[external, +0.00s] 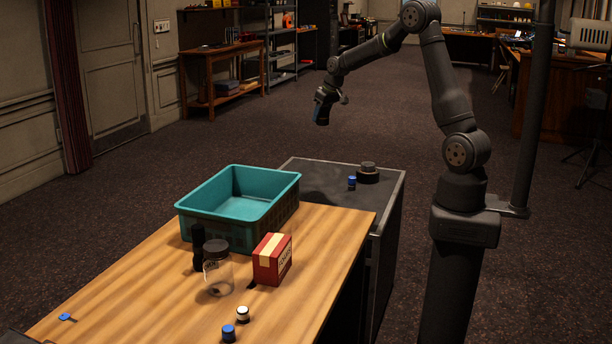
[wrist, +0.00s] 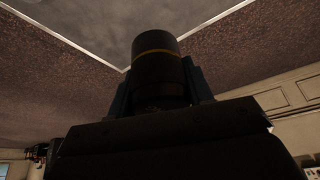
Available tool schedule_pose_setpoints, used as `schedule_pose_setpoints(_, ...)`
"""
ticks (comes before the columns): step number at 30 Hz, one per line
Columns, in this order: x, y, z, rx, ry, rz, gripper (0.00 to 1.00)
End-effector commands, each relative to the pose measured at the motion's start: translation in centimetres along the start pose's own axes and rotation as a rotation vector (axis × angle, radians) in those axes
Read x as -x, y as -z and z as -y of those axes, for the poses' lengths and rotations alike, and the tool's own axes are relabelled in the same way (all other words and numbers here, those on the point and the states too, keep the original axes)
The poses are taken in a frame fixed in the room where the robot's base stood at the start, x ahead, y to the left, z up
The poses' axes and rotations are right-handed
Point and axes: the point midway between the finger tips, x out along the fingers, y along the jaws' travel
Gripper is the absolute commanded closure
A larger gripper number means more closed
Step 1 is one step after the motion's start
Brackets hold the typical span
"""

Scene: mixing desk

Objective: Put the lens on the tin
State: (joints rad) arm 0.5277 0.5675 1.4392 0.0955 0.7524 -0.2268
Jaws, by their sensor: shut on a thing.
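My gripper (external: 323,112) hangs in the air beyond the dark side table, above the floor. In the wrist view its jaws (wrist: 160,90) are shut on the lens (wrist: 157,72), a black cylinder with a thin yellow ring. In the external view the lens is too small and dark to tell apart from the fingers. A low, dark, round thing with a narrower top (external: 368,173) stands on the side table; it may be the tin, but its material is not clear. My gripper is apart from it, up and to the left in the picture.
The dark side table (external: 318,182) also bears a small blue-and-dark piece (external: 352,183). A teal crate (external: 270,208) stands on the wooden desk (external: 325,235), with a red box (external: 272,260), a glass jar (external: 217,272) and a black cylinder (external: 198,247).

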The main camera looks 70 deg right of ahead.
Motion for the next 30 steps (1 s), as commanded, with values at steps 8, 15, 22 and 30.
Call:
schedule_pose_setpoints(8, 1.6, -3.5, -13.5, -0.184, -0.076, -0.004, 0.86)
schedule_pose_setpoints(15, 3.5, -8.3, -23.3, -0.328, -0.136, -0.005, 0.86)
schedule_pose_setpoints(22, 5.0, -11.9, -28.7, -0.417, -0.172, -0.006, 0.86)
schedule_pose_setpoints(30, 5.2, -14.8, -31.8, -0.472, -0.193, -0.002, 0.86)
